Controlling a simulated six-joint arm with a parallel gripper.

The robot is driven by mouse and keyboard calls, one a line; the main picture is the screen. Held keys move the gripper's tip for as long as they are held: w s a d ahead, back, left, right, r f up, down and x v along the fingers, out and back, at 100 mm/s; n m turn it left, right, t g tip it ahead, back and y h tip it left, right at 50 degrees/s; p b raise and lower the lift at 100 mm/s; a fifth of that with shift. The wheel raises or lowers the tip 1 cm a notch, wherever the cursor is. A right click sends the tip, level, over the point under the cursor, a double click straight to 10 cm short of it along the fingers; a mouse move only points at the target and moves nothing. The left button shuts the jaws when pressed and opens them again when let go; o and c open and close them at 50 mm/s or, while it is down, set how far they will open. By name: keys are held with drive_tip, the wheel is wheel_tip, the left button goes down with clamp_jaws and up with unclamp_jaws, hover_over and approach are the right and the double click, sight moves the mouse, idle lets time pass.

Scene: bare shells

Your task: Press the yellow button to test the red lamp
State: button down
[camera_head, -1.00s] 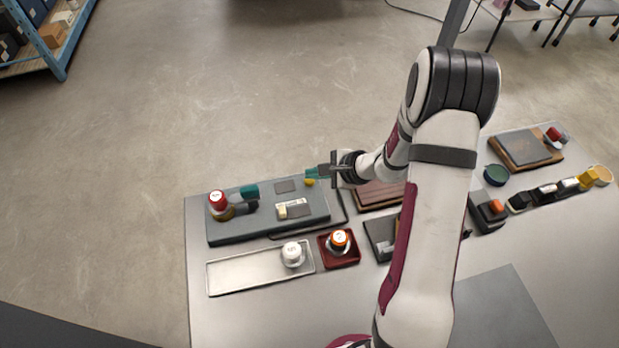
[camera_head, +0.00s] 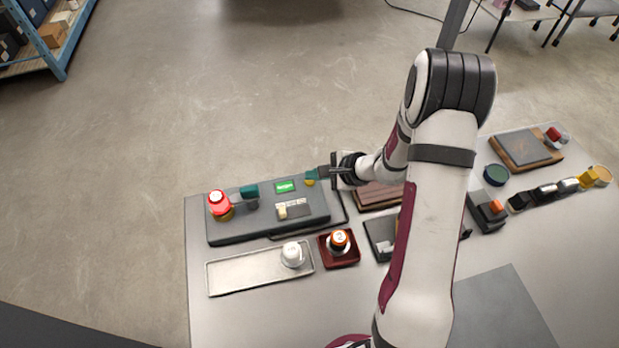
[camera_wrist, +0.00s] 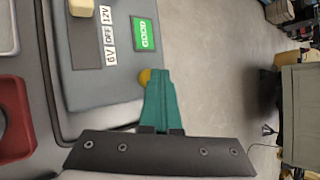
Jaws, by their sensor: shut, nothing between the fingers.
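The red lamp (camera_head: 217,200) sits in a socket at the left end of the grey test panel (camera_head: 240,230) and looks brightly lit. The yellow button (camera_head: 310,182) is at the panel's right back corner; it also shows in the wrist view (camera_wrist: 144,76), partly covered by the fingers. My gripper (camera_head: 318,174) is shut and empty, its teal fingertips at the yellow button, seemingly touching it. The small display (camera_head: 285,187) on the panel is green; in the wrist view the display (camera_wrist: 145,33) reads "GOOD". A selector switch (camera_head: 283,212) sits beside labels 6V, OFF and 12V.
A metal tray (camera_head: 235,274) with a white lamp (camera_head: 292,254) and a red tray (camera_head: 352,262) with an orange lamp (camera_head: 339,241) stand in front of the panel. More boards and small parts lie to the right, beyond my arm.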

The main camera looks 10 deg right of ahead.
sight(314, 182)
drive_tip(key=shift+r, duration=0.8)
drive_tip(key=shift+r, duration=2.5)
